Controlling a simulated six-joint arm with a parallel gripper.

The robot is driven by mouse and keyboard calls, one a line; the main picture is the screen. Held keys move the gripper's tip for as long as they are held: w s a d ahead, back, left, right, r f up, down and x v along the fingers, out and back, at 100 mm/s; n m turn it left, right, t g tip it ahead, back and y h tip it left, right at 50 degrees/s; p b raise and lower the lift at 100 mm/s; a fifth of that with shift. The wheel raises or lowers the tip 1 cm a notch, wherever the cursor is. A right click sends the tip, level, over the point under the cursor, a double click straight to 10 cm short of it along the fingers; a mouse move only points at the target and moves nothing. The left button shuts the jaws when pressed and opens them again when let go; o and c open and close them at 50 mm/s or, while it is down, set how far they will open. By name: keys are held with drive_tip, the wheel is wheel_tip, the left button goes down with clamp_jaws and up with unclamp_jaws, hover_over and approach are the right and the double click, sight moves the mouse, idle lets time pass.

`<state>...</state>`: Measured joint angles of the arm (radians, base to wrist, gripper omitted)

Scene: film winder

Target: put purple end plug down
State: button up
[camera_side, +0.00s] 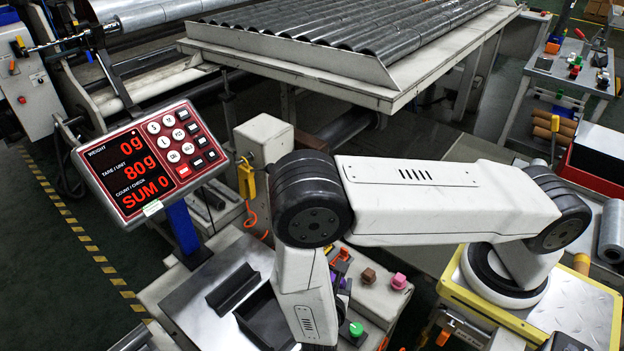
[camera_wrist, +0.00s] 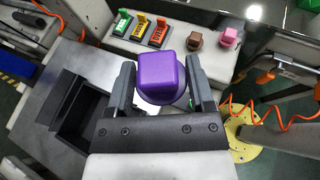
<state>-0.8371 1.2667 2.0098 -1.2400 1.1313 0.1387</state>
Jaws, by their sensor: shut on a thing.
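The purple end plug (camera_wrist: 161,76) is a rounded block on a round base, seen large in the wrist view. My gripper (camera_wrist: 162,85) is shut on it, with one dark finger on each side. The plug is held above the bench, and its underside is hidden. In the side view my arm covers the gripper and most of the plug.
A dark open box (camera_wrist: 80,112) sits at left. A red weight display (camera_side: 150,160) stands beside the bench.

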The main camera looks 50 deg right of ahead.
drive_tip(key=w+d+r+n+t+y, duration=0.2)
drive_tip(key=w+r, duration=0.4)
drive_tip(key=r, duration=0.4)
drive_tip(key=w+d+r+n+t+y, duration=0.2)
drive_tip(key=w+r, duration=0.4)
drive_tip(key=r, duration=0.5)
drive_tip(key=w+d+r+n+t+y, duration=0.2)
drive_tip(key=w+d+r+n+y, duration=0.1)
drive_tip(key=r, duration=0.8)
drive_tip(key=w+n+y, duration=0.1)
drive_tip(key=w+n, duration=0.1)
drive_tip(key=w, duration=0.1)
drive_tip(key=shift+w+r+t, duration=0.2)
drive_tip(key=shift+w+t, duration=0.15)
drive_tip(key=shift+t, duration=0.05)
